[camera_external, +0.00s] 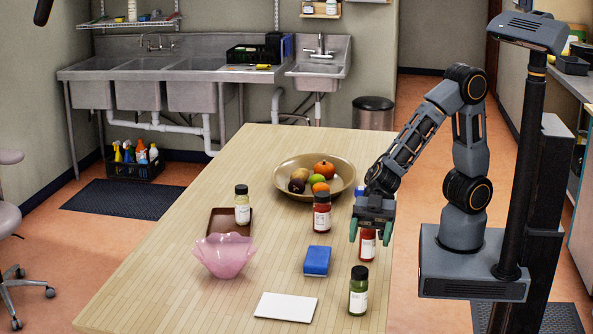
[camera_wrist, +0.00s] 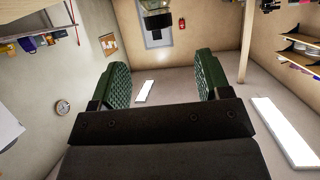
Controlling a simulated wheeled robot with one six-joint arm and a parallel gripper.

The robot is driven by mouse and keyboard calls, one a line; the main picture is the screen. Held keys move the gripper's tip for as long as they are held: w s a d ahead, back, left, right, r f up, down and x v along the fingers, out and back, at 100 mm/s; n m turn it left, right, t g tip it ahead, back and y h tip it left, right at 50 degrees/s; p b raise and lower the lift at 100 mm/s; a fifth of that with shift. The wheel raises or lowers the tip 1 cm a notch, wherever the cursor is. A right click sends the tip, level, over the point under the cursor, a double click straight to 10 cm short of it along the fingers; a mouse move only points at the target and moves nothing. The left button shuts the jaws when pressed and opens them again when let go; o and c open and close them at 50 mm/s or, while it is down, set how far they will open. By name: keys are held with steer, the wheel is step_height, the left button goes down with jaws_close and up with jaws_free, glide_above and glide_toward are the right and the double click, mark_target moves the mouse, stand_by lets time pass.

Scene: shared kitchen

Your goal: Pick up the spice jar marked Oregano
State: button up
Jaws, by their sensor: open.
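Several spice jars stand on the wooden table, and their labels are too small to read. A pale cream jar (camera_external: 242,212) stands on a brown tray (camera_external: 218,216). I cannot tell which is Oregano. In the wrist view, my gripper (camera_wrist: 162,82) is open with nothing between its fingers.
A fruit bowl (camera_external: 285,186), pink glass bowl (camera_external: 224,262), blue sponge (camera_external: 317,261) and white card (camera_external: 286,307) are on the table (camera_external: 165,280). A small blue thing (camera_external: 359,191) is partly hidden behind my arm. The table's near left is clear.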

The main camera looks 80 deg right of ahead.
mark_target(360, 269)
steer(key=x, duration=1)
steer(key=shift+a+f+b, duration=0.2)
steer(key=shift+a+b, duration=0.1)
steer(key=shift+a, duration=0.05)
steer(key=shift+c, duration=0.2)
steer(key=c, duration=1.2)
jaws_close()
steer(key=shift+r, duration=0.15)
